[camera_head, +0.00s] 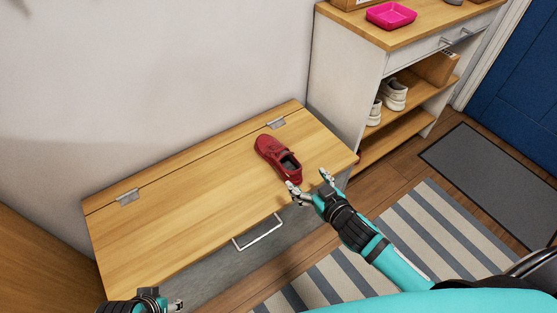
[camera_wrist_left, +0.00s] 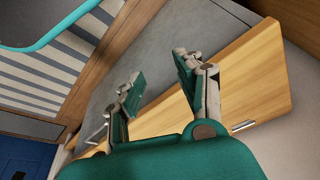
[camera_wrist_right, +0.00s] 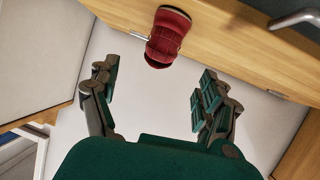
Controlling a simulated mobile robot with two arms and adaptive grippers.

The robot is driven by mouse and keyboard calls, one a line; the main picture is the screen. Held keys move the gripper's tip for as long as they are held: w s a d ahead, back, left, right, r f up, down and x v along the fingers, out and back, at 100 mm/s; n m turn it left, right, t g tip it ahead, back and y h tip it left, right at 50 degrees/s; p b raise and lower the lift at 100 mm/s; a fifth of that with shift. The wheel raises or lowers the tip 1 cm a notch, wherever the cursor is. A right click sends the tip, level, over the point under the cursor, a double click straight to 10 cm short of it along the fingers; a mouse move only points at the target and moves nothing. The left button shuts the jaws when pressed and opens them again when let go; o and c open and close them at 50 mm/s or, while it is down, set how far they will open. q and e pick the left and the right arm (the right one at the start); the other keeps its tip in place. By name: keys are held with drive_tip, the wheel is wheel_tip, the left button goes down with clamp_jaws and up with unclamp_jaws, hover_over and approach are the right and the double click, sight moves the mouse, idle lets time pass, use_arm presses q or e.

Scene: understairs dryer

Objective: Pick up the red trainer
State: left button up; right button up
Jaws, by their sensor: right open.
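The red trainer (camera_head: 279,158) lies on the wooden lid of a chest (camera_head: 190,195), near the lid's right end. Its dark opening faces the front right. My right gripper (camera_head: 309,182) is open and empty just to the front right of the trainer, apart from it. In the right wrist view the trainer (camera_wrist_right: 168,36) shows beyond and between the open fingers (camera_wrist_right: 155,90). My left gripper (camera_head: 178,304) is only partly in the head view, at the bottom edge near the chest's front left. In the left wrist view its fingers (camera_wrist_left: 158,82) are spread apart with nothing between them.
A metal handle (camera_head: 258,232) sits at the chest's front edge. A shelf unit (camera_head: 350,80) stands at the right, with white shoes (camera_head: 392,95) inside and a pink tray (camera_head: 391,15) on top. A striped rug (camera_head: 440,225) and grey mat (camera_head: 490,170) lie on the floor. The lid's left is clear.

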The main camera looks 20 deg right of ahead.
sight(298, 171)
drive_tip(key=b+x, duration=0.1)
drive_tip(key=x, duration=0.5)
drive_tip(key=shift+w+f, duration=0.25)
drive_tip(key=shift+w, duration=0.05)
drive_tip(key=shift+b+x, duration=0.55)
drive_tip(key=shift+x, duration=0.35)
drive_tip(key=x, duration=0.1)
drive_tip(key=b+x, duration=0.1)
drive_tip(key=shift+w+a, duration=0.3)
drive_tip(key=shift+a, duration=0.05)
drive_tip(key=shift+w+a+f, duration=0.1)
drive_tip(key=shift+w+f, duration=0.2)
drive_tip(key=shift+w, duration=0.4)
use_arm(q)
drive_tip(key=w+r+t, duration=0.2)
drive_tip(key=shift+d+r, duration=0.35)
drive_tip(key=shift+d, duration=0.05)
use_arm(e)
drive_tip(key=c, duration=1.4)
